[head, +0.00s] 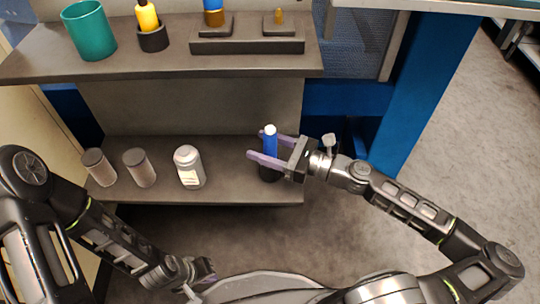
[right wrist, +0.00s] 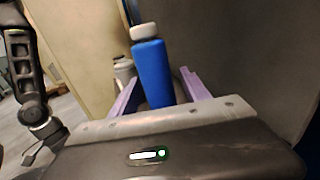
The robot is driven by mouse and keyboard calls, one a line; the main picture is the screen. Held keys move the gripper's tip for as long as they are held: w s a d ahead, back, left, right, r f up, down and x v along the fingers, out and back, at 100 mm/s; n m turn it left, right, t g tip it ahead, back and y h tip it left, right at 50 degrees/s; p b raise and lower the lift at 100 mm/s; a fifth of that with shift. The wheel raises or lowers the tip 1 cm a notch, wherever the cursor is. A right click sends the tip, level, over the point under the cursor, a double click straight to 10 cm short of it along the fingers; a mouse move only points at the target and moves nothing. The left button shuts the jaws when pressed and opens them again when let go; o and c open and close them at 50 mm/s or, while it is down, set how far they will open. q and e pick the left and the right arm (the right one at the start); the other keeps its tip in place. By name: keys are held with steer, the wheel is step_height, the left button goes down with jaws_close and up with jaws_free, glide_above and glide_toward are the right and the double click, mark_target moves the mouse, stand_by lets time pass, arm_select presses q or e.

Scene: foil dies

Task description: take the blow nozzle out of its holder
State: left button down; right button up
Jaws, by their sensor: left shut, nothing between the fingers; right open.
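My left gripper (head: 205,272) is shut and empty, low in the head view, away from the shelves.
On the lower shelf (head: 232,188) stand a white-grey bottle (head: 189,167) and two grey cylinders (head: 139,167) (head: 98,167). The upper shelf (head: 180,68) holds a green cup (head: 89,31), a yellow tool in a dark holder (head: 152,38) and a dark rack (head: 247,46).

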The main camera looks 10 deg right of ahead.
steer(key=shift+w+a, duration=0.4)
steer(key=shift+a, duration=0.1)
steer(key=shift+c, duration=0.3)
jaws_close()
stand_by(0.4)
